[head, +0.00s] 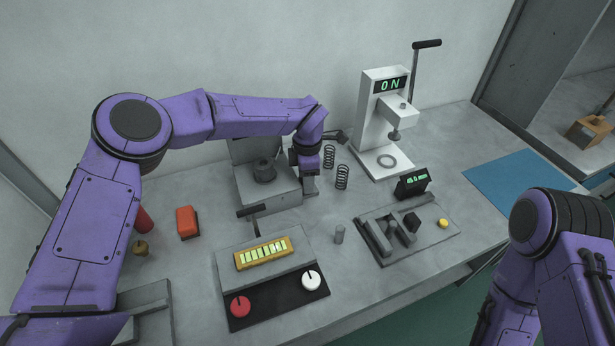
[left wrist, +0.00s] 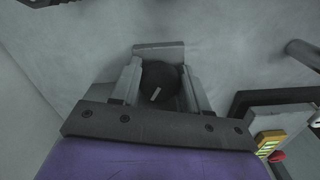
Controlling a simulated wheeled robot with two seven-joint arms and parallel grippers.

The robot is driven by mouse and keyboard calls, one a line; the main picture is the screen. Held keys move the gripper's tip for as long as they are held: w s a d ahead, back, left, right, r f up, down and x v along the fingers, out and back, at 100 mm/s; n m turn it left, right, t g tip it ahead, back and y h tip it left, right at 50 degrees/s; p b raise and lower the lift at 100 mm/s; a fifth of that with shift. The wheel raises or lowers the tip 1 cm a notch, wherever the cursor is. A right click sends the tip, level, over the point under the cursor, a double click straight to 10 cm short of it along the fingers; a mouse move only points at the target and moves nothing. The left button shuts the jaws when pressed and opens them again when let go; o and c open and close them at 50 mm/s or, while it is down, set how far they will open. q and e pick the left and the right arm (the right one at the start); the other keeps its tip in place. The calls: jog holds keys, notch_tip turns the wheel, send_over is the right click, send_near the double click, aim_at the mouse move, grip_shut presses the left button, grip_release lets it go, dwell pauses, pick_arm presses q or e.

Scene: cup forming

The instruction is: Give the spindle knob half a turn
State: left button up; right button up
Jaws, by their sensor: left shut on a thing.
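The spindle knob (left wrist: 165,80) is a dark round piece with a short pale mark on its face, seen in the left wrist view. The two grey fingers of my left gripper (head: 309,183) stand on either side of it, shut on it. The pale mark leans slightly to the right. In the head view my left gripper is at the right side of a grey machine (head: 270,194) with a dark cylinder (head: 264,170) on top, and it hides the knob. My right arm shows at the right edge; its gripper is out of view.
Two black springs (head: 342,177) stand right of my left gripper. In front are a control panel (head: 268,258) with red and white dials and a grey fixture plate (head: 440,233). A blue mat (head: 520,180) lies at right.

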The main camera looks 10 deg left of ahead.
pick_arm(q)
jog(key=shift+n, duration=0.3)
jog(key=n+b, duration=0.1)
jog(key=n, duration=0.3)
jog(key=shift+w, duration=0.1)
jog(key=shift+r+n+b, duration=0.15)
jog(key=shift+n+b, duration=0.4)
jog(key=shift+n, duration=0.85)
jog(key=shift+w, duration=0.1)
jog(key=o, duration=1)
jog(key=shift+o, duration=0.2)
